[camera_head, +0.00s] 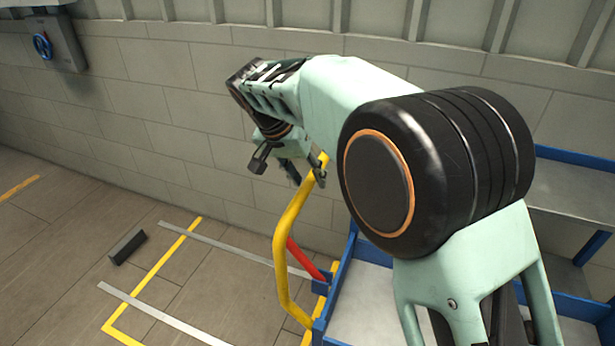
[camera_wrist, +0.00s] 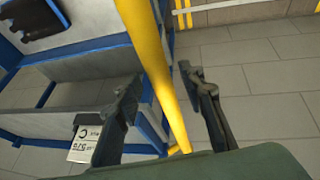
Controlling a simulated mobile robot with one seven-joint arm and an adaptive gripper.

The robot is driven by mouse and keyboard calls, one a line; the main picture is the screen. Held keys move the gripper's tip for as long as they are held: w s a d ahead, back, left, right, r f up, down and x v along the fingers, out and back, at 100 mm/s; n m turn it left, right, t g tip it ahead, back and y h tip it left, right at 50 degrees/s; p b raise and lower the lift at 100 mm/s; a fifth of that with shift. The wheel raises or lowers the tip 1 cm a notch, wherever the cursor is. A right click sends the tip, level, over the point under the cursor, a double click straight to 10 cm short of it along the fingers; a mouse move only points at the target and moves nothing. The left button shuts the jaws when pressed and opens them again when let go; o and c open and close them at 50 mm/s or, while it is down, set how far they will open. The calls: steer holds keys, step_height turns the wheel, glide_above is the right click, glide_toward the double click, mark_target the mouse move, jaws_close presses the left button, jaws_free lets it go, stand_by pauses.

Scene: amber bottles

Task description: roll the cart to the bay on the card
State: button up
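The cart has grey shelves and a blue frame (camera_head: 345,275), partly hidden behind my arm in the head view. Its yellow handle (camera_head: 287,235) rises at its left end. My gripper (camera_head: 305,175) is at the upper part of the handle. In the wrist view, the handle (camera_wrist: 162,75) passes between the two fingers of my gripper (camera_wrist: 162,85), with gaps visible beside it, so the fingers look open around it. A white card (camera_wrist: 84,143) on the blue frame shows a letter C and small upside-down characters, not clearly legible.
Yellow lines (camera_head: 155,270) and grey strips (camera_head: 160,312) mark the floor left of the cart. A dark block (camera_head: 127,247) lies there. A red bar (camera_head: 306,260) slants beside the handle. The block wall (camera_head: 150,110) runs behind, with a blue-wheeled box (camera_head: 60,38).

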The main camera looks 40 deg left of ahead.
steer(key=v, duration=1.2)
steer(key=shift+w, duration=0.1)
